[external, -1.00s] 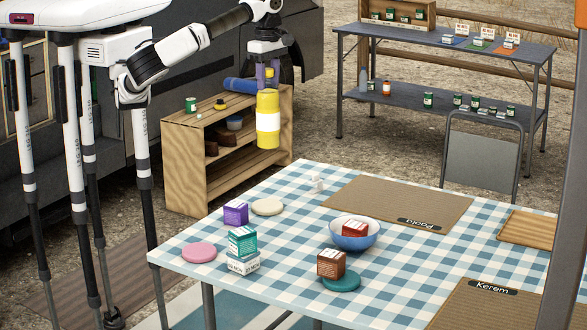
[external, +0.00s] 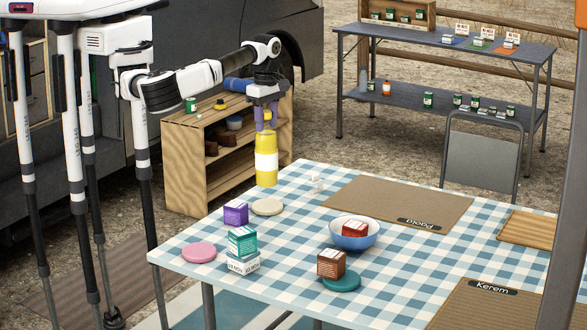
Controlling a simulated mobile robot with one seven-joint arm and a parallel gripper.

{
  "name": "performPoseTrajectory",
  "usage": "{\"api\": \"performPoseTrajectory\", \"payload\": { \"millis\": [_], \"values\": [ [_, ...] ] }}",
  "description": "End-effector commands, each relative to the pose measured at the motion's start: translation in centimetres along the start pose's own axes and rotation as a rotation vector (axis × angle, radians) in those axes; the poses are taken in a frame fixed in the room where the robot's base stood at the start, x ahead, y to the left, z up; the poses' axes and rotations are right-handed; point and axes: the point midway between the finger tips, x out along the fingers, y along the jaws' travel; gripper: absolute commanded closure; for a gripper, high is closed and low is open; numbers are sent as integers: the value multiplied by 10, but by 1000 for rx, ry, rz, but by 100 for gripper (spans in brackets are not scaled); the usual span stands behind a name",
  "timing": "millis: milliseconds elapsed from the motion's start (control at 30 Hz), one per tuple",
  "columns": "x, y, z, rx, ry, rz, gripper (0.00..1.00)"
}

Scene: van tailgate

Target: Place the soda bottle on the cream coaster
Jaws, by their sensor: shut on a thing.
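The soda bottle (external: 266,162) is yellow with a white band and hangs upright below my gripper (external: 266,122). My gripper is shut on its upper end. The cream coaster (external: 267,206) lies on the checked table (external: 290,265) near its far left edge, with nothing on it. In the picture the bottle's lower end is just above the coaster, with a visible gap. How far the bottle is from the coaster in depth is hard to tell.
A purple box (external: 235,213) stands close left of the coaster. A small white shaker (external: 316,184) is to its right. A pink coaster (external: 199,252), stacked boxes (external: 243,245) and a blue bowl (external: 354,236) are nearby. A wooden shelf (external: 185,165) stands behind.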

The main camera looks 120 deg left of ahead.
Motion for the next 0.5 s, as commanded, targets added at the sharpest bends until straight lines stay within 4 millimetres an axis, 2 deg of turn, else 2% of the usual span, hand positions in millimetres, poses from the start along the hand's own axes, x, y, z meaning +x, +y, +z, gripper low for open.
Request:
{"api": "performPoseTrajectory", "payload": {
  "millis": [267,500],
  "values": [
    [25,0,0,0,0,1,100],
    [57,0,0,1,0,2,100]
  ]
}}
